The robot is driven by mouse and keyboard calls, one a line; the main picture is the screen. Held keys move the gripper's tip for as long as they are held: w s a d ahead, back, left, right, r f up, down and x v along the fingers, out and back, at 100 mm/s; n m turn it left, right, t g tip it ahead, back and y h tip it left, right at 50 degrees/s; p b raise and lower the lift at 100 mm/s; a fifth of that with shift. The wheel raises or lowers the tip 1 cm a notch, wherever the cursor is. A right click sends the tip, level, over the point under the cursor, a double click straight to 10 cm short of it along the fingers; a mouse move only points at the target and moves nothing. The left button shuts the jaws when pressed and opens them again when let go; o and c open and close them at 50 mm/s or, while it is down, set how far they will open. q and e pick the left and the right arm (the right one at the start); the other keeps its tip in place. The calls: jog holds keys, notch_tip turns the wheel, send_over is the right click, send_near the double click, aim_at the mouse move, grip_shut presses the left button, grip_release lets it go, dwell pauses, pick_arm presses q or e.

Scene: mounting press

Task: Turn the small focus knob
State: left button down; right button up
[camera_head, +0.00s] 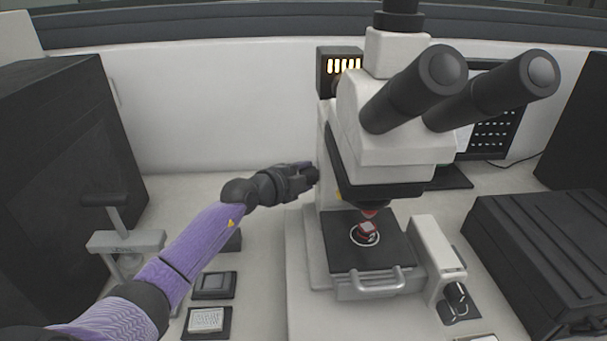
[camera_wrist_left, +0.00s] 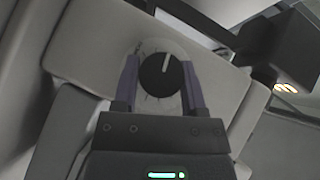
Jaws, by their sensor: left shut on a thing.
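A white microscope (camera_head: 395,150) with black eyepieces stands at the centre right. On its left side is a small black focus knob (camera_wrist_left: 155,76) with a white pointer line, set on a pale round dial with marks. In the left wrist view the pointer leans slightly right of straight up. My left gripper (camera_head: 307,172) is at this side of the microscope, its purple fingers shut on the knob from both sides. The fingers also show in the left wrist view (camera_wrist_left: 159,80). In the head view the gripper largely hides the knob. My right gripper is not in view.
A control box with black knobs (camera_head: 455,295) stands to the right, beside a black case (camera_head: 550,250). A lever stand (camera_head: 125,242) and small dark trays (camera_head: 213,285) are on the left.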

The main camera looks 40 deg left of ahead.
pick_arm(q)
jog(key=shift+f+m+t, duration=0.15)
jog(key=shift+m+t, duration=0.25)
jog(key=shift+t, duration=0.1)
jog(key=shift+f+m+t+y+b, duration=0.1)
jog(key=shift+m+t+y+b, duration=0.2)
jog(key=shift+b, duration=0.25)
jog(key=m+t+b, duration=0.1)
jog(key=b, duration=0.2)
jog(key=shift+f+t, duration=0.1)
jog(key=shift+t, duration=0.2)
jog(key=shift+m+b, duration=0.5)
jog(key=shift+r+t, duration=0.2)
jog(key=shift+t, duration=0.1)
jog(key=shift+c, duration=0.7)
grip_release()
jog(key=shift+s, duration=0.25)
jog(key=s+p, duration=0.1)
jog(key=s, duration=0.8)
jog(key=shift+s+a+f, duration=0.2)
jog(key=shift+a+f, duration=0.05)
jog(key=shift+f, duration=0.05)
